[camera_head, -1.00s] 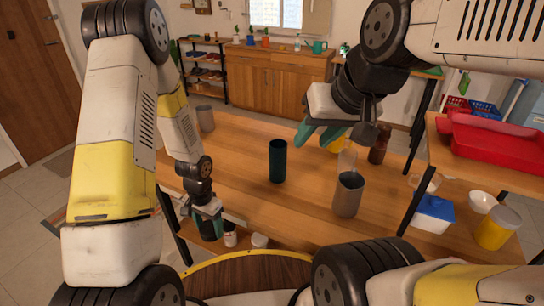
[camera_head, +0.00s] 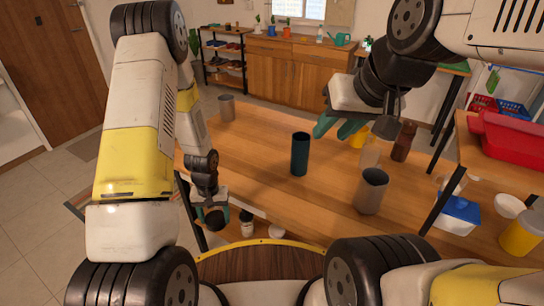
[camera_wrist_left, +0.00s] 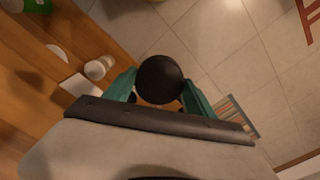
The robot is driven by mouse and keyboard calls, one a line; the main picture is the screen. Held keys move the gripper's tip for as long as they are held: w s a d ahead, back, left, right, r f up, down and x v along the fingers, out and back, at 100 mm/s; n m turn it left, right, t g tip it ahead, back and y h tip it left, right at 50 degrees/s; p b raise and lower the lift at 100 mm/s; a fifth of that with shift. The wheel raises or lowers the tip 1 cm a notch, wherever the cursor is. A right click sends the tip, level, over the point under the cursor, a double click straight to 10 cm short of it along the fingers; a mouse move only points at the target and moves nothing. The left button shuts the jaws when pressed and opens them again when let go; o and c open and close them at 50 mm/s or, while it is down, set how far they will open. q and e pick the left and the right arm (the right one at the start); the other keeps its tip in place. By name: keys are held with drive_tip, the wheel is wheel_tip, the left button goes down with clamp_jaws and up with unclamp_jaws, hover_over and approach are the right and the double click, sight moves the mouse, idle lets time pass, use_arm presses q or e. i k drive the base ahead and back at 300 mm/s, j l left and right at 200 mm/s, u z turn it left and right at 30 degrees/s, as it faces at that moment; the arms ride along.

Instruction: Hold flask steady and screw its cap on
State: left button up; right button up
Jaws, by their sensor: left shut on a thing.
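My left gripper (camera_head: 210,207) is low at the table's near left edge, shut on a dark round-ended thing (camera_wrist_left: 160,79). In the left wrist view its black disc-like end sits between the teal fingers. I cannot tell whether it is the flask or its cap. A dark teal cylinder (camera_head: 300,154) stands upright on the table, right of the left gripper and apart from it. My right gripper (camera_head: 339,126) is above the table, right of that cylinder, with its teal fingers apart and nothing visible between them.
A grey cup (camera_head: 371,192) stands near the table's right side. A clear bottle and a brown bottle (camera_head: 404,141) stand behind it. Another grey cup (camera_head: 226,108) is at the far left. The table's middle is mostly clear.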

sight(300, 155)
drive_tip(key=i+j, duration=0.1)
drive_tip(key=j, duration=0.3)
drive_tip(key=i+j, duration=0.1)
drive_tip(key=j, duration=0.35)
drive_tip(key=i+j, duration=0.1)
drive_tip(key=j, duration=0.3)
drive_tip(key=i+j, duration=0.1)
drive_tip(key=j, duration=0.35)
drive_tip(key=i+j, duration=0.1)
drive_tip(key=j, duration=0.3)
drive_tip(key=i+j, duration=0.15)
drive_tip(key=j, duration=0.3)
drive_tip(key=i+j, duration=0.1)
drive_tip(key=j, duration=0.3)
drive_tip(key=z, duration=2.6)
